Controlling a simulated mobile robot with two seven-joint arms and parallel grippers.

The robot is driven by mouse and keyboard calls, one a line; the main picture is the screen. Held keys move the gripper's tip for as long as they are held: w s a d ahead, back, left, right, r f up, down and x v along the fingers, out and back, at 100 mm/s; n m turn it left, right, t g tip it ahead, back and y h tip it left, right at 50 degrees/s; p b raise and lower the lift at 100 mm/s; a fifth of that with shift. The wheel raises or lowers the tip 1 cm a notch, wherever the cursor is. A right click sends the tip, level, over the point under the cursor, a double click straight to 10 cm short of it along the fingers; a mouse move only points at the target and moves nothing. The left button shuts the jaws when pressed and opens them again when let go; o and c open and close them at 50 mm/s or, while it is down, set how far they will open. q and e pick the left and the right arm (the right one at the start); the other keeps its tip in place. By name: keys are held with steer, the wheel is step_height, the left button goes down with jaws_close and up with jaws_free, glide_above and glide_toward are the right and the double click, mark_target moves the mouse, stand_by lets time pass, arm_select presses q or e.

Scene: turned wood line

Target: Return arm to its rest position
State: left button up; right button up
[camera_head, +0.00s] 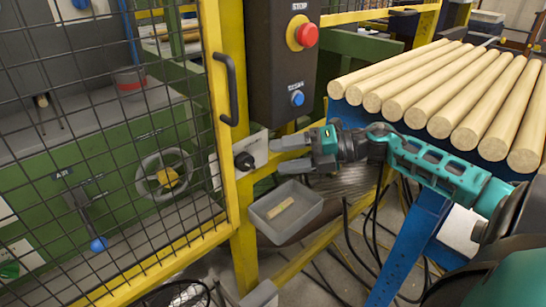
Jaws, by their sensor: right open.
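My right arm (425,160), teal and dark grey, reaches in from the right edge. Its gripper (272,156) points left, with two grey fingers spread apart and nothing seen between them. The fingertips are just right of a black knob (244,161) on a pale plate fixed to the yellow post. A small gap seems to show between fingertips and knob, but the depth is hard to judge. My left gripper is not in view.
A grey bin (262,228) with a small wood piece (280,209) sits below the gripper. A dark control box (280,62) with a red stop button (307,35) and blue button (297,99) hangs above. Wooden rods (440,90) lie right, behind my arm. A yellow-framed mesh door (222,110) stands left.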

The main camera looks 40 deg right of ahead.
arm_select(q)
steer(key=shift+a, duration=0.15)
arm_select(e)
steer(key=shift+s+d+r, duration=0.1)
steer(key=shift+s+d, duration=0.15)
stand_by(0.3)
arm_select(q)
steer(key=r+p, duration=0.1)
steer(key=p, duration=0.1)
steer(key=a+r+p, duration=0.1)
steer(key=p, duration=0.1)
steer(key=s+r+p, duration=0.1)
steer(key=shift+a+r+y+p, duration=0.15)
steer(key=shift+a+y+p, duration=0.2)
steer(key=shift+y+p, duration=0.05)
arm_select(e)
steer(key=s+a+f+m+h, duration=0.4)
steer(key=a+f+m, duration=0.5)
steer(key=m, duration=0.5)
steer(key=s+a+f+m+h, duration=0.5)
steer(key=s+a+f+m, duration=0.3)
steer(key=m, duration=0.5)
step_height(320, 180, down, 2)
steer(key=shift+s+a+f+m+t, duration=0.1)
steer(key=shift+s+a+m+t, duration=0.25)
steer(key=shift+a, duration=0.9)
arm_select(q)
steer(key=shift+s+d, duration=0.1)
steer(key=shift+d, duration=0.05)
